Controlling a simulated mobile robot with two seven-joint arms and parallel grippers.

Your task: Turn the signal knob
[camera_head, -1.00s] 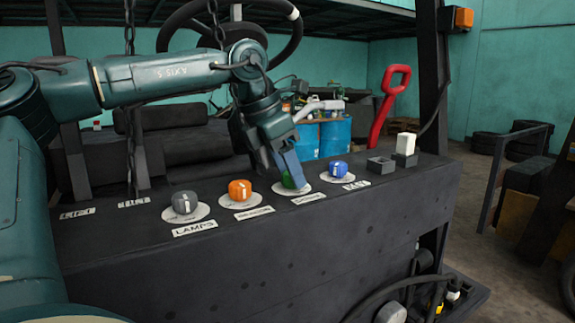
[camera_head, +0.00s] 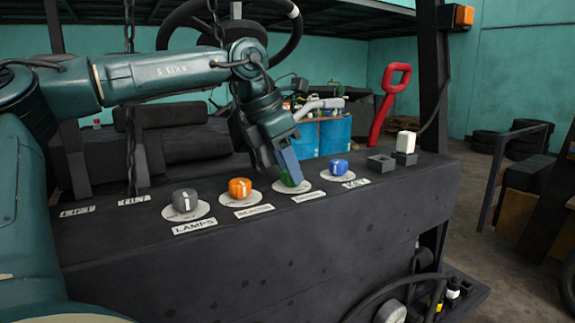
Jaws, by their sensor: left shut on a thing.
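A row of knobs on white round dials sits on top of the dark panel (camera_head: 330,222). From left to right they are a grey knob (camera_head: 185,201) above a label reading LAMPS, an orange knob (camera_head: 240,188), a green knob (camera_head: 286,178) and a blue knob (camera_head: 338,168). The other labels are too small to read surely, so I cannot tell which one is the signal knob. My left gripper (camera_head: 290,172) reaches down from above and is shut on the green knob, hiding most of it. My right gripper is not in view.
A red handle (camera_head: 387,105) stands upright behind the panel at the right. A white switch (camera_head: 406,142) and a dark block (camera_head: 381,163) are right of the blue knob. A steering wheel (camera_head: 285,45) and a hanging chain (camera_head: 130,100) are behind my left arm.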

